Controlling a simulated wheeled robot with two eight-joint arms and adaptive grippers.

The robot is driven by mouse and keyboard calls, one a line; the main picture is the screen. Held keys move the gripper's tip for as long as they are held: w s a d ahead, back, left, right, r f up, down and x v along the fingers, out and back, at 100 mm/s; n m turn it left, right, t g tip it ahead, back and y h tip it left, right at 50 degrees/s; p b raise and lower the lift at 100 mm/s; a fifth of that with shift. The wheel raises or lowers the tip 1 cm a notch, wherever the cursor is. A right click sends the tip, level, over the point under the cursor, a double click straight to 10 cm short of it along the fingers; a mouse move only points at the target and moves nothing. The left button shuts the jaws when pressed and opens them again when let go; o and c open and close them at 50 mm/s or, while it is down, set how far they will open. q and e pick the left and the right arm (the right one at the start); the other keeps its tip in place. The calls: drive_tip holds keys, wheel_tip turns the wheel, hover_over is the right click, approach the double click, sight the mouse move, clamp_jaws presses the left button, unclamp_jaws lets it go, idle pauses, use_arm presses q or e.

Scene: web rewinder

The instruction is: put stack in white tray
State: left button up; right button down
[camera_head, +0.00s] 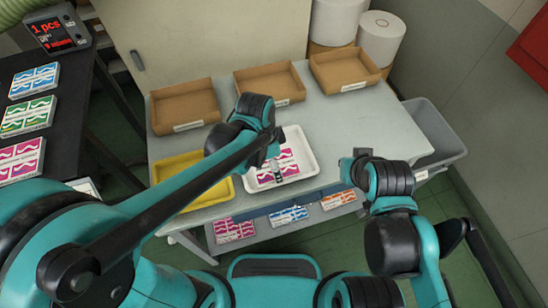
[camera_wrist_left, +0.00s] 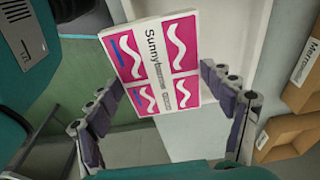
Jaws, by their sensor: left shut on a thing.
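The stack of pink-and-white printed cards (camera_head: 285,165) is within the outline of the white tray (camera_head: 311,158) in the head view. My left gripper (camera_head: 273,163) is shut on this stack. In the left wrist view the stack (camera_wrist_left: 155,62) sits between the two fingers of the left gripper (camera_wrist_left: 163,80), with the pale tray (camera_wrist_left: 236,32) behind it. I cannot tell whether the stack touches the tray floor. My right gripper (camera_head: 354,163) is to the right of the tray, apart from it; its fingers are too unclear to judge.
A yellow tray (camera_head: 165,168) is left of the white tray. Several brown cardboard trays (camera_head: 270,86) line the back of the table. A grey bin (camera_head: 436,128) stands at the right. More card stacks lie on a lower shelf and on the black table (camera_head: 68,125).

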use_arm(q)
drive_tip(key=w+f, duration=0.1)
drive_tip(key=w, duration=0.1)
drive_tip(key=w+f+b, duration=0.1)
drive_tip(key=w+f, duration=0.1)
drive_tip(key=w, duration=0.1)
drive_tip(key=w+f+b, duration=0.1)
drive_tip(key=w, duration=0.1)
drive_tip(key=shift+w+d+f, duration=0.1)
drive_tip(key=shift+w+f, duration=0.15)
drive_tip(key=shift+f, duration=0.1)
wheel_tip(320, 180, down, 4)
drive_tip(key=shift+f+b, duration=0.1)
drive_tip(key=shift+b, duration=0.85)
drive_tip(key=shift+f, duration=0.1)
drive_tip(key=o, duration=1.3)
drive_tip(key=shift+c, duration=0.2)
